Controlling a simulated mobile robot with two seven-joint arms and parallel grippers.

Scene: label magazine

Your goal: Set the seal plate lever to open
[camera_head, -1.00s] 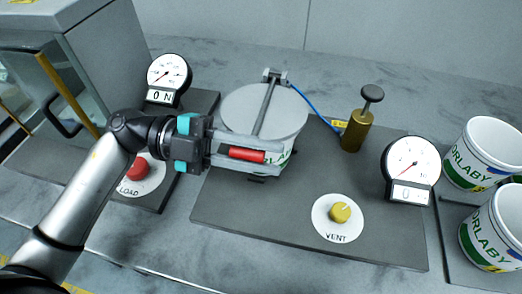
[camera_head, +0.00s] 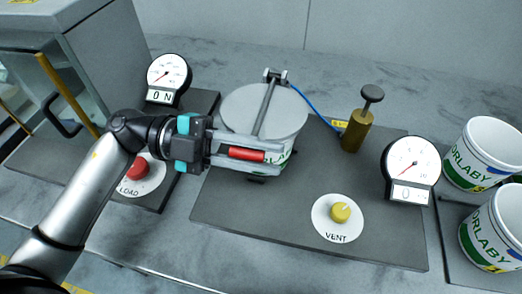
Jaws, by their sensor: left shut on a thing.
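A round grey seal plate (camera_head: 240,106) lies on top of a white tub (camera_head: 283,156) with green lettering, with a bar across it. A red lever handle (camera_head: 246,154) sits at the tub's front. My left gripper (camera_head: 262,154) comes in from the left, its two fingers lying above and below the red handle, shut on it. The lever's pivot and most of the tub's front are hidden behind the fingers. My right gripper is not in the view.
A brass hand pump (camera_head: 355,130) with a blue hose stands right of the tub. A yellow VENT knob (camera_head: 340,212) and a gauge (camera_head: 411,166) are at the right. A red LOAD button (camera_head: 138,168) is beside my left arm. White tubs (camera_head: 484,153) stand at the far right.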

